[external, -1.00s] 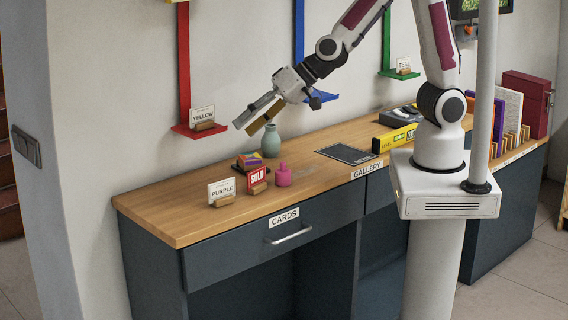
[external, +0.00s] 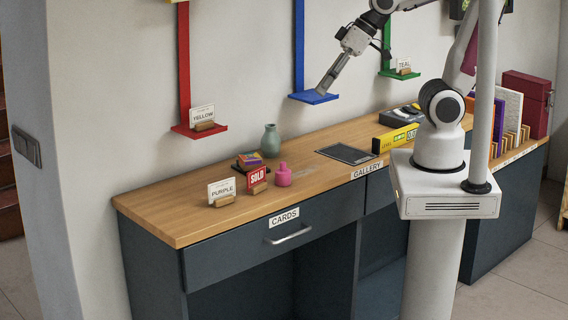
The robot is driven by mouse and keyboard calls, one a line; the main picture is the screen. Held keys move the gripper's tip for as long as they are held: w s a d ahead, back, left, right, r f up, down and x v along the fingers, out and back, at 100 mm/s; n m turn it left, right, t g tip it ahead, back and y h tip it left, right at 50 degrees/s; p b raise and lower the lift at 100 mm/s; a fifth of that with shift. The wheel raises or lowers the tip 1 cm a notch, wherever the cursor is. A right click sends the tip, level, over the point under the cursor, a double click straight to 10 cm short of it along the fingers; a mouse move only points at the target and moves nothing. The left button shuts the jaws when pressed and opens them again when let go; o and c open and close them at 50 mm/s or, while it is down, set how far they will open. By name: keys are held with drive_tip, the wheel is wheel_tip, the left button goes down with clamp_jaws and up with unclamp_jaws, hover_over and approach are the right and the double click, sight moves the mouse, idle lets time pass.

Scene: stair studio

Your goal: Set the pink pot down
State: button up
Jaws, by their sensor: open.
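The pink pot (external: 283,176) is a small pink vessel with a narrow neck. It stands upright on the wooden counter (external: 180,216), just right of the red SOLD sign (external: 257,178). My gripper (external: 322,91) is up in the air in front of the blue wall shelf (external: 314,97), above and to the right of the pot and well apart from it. Its fingers point down and to the left. The gripper is open, and nothing shows between its fingers. The fingers overlap in this view, so the gap between them is hard to see.
A grey-green vase (external: 271,141) stands behind the pot. A small stack of boxes (external: 249,160) and the PURPLE card (external: 222,190) are to its left. A dark mat (external: 345,154) and a yellow level (external: 396,138) lie to the right. The counter's front left is clear.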

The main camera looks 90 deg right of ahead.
drive_tip(key=s+d+g+h, duration=0.1)
drive_tip(key=s+d+h, duration=0.1)
drive_tip(key=s+d, duration=0.5)
drive_tip(key=s, duration=0.3)
drive_tip(key=shift+f+n, duration=0.25)
drive_tip(key=shift+n, duration=0.15)
drive_tip(key=shift+o, duration=0.4)
drive_tip(key=w+f+n+g, duration=0.2)
drive_tip(key=w+f+n, duration=0.1)
drive_tip(key=w+f, duration=0.3)
drive_tip(key=w+d+f+n+g, duration=0.1)
drive_tip(key=w+f+n+g, duration=0.1)
drive_tip(key=w+f, duration=0.5)
drive_tip(key=w+d+f+n+g, duration=0.1)
drive_tip(key=w+f+n+g, duration=0.1)
drive_tip(key=w+f+n, duration=0.2)
drive_tip(key=shift+w+d+f+n, duration=0.2)
drive_tip(key=shift+w+f+n, duration=0.1)
drive_tip(key=shift+w+f, duration=1.4)
drive_tip(key=shift+w+r+n, duration=0.15)
drive_tip(key=shift+w+n, duration=0.1)
drive_tip(key=shift+n, duration=0.05)
drive_tip(key=shift+w+n, duration=0.15)
drive_tip(key=shift+n, duration=0.45)
